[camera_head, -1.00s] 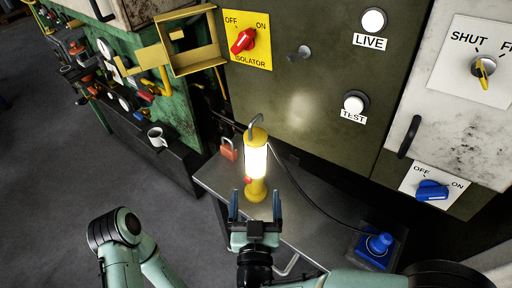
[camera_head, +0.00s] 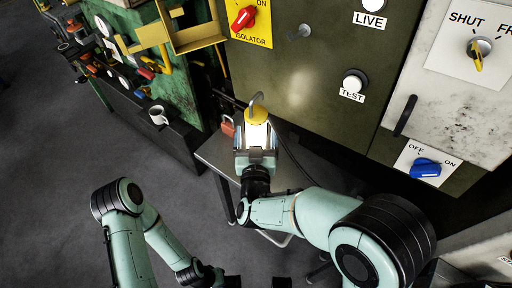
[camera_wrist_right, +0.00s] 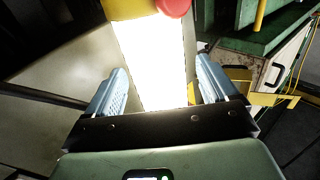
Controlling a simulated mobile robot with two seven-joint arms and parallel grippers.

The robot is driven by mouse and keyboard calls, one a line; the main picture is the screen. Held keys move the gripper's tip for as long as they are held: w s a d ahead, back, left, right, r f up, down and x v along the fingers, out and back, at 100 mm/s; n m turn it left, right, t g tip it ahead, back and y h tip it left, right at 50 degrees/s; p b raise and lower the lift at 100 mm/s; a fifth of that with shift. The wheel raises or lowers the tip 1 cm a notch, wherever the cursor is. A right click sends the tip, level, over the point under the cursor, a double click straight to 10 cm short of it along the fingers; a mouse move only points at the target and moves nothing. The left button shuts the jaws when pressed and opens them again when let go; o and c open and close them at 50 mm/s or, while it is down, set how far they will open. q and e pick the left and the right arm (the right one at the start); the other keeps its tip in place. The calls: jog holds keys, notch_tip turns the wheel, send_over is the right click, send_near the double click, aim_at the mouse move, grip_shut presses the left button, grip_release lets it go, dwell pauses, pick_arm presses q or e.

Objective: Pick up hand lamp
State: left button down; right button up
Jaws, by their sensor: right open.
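The hand lamp (camera_head: 257,116) has a yellow cap with a metal hook and a brightly lit white tube. In the head view, my right gripper (camera_head: 256,150) covers its lower part. In the right wrist view, the glowing tube (camera_wrist_right: 152,62) stands between the two blue fingers of my right gripper (camera_wrist_right: 160,85). A yellow part and a red button (camera_wrist_right: 173,6) show at the top edge. The fingers are open, with a visible gap on each side of the lamp. My left arm shows at the lower left, but its fingers cannot be made out.
A dark cable runs right from the lamp. The green cabinet (camera_head: 300,90) with knobs and buttons rises close behind. A white mug (camera_head: 158,115) sits on a ledge at left.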

jog(key=shift+w, duration=0.65)
grip_shut()
pick_arm(q)
jog(key=shift+r, duration=0.1)
pick_arm(e)
jog(key=shift+r, duration=0.1)
